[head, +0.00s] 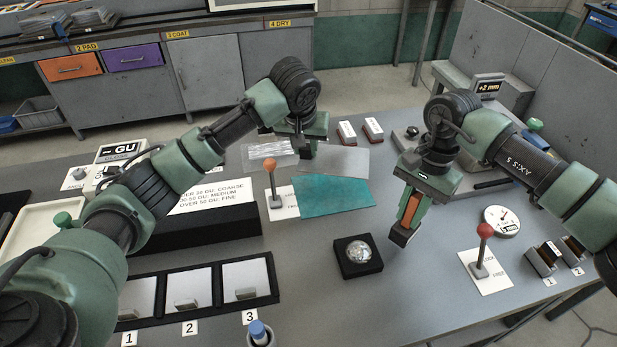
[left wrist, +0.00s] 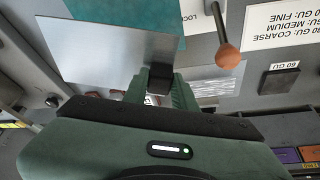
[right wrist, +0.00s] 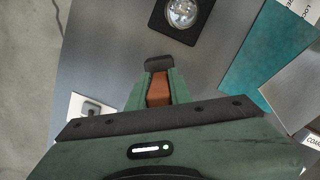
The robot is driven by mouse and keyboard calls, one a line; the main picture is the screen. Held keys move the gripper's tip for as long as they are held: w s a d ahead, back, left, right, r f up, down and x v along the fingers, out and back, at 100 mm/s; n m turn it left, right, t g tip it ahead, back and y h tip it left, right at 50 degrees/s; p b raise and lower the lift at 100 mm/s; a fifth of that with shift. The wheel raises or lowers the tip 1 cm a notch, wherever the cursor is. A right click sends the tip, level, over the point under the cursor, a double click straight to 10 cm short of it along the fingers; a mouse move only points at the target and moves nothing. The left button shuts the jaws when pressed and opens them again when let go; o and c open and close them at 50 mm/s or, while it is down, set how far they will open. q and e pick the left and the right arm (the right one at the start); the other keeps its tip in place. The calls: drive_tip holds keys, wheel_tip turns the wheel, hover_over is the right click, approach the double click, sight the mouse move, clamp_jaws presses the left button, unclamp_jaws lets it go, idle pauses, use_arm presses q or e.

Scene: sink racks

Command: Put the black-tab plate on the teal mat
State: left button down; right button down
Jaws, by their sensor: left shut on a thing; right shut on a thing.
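The plate (head: 345,160) is a thin grey metal sheet. My left gripper (head: 304,153) is shut on its dark tab (left wrist: 159,82), and the sheet extends from the fingers in the left wrist view (left wrist: 95,50). The teal mat (head: 335,200) lies on the bench. The plate overlaps the mat's far edge in the head view; I cannot tell whether they touch. The mat also shows in the right wrist view (right wrist: 268,52). My right gripper (head: 404,222) is shut on an orange-brown block (right wrist: 159,90) with a dark end, to the right of the mat.
An orange-knobbed lever (head: 271,185) stands at the mat's left edge, and a red-knobbed one (head: 481,255) at right. A black block with a shiny dome (head: 358,257) sits in front of the mat. A black numbered tray (head: 200,287) holds metal plates.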

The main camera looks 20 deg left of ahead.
use_arm(q)
wheel_tip(320, 180, down, 11)
drive_tip(key=shift+r+p, duration=0.15)
drive_tip(key=shift+p, duration=0.35)
drive_tip(key=c, duration=1.1)
unclamp_jaws()
drive_tip(key=shift+c, duration=0.2)
drive_tip(key=b+v, duration=0.1)
drive_tip(key=v, duration=1.1)
drive_tip(key=shift+r, duration=0.1)
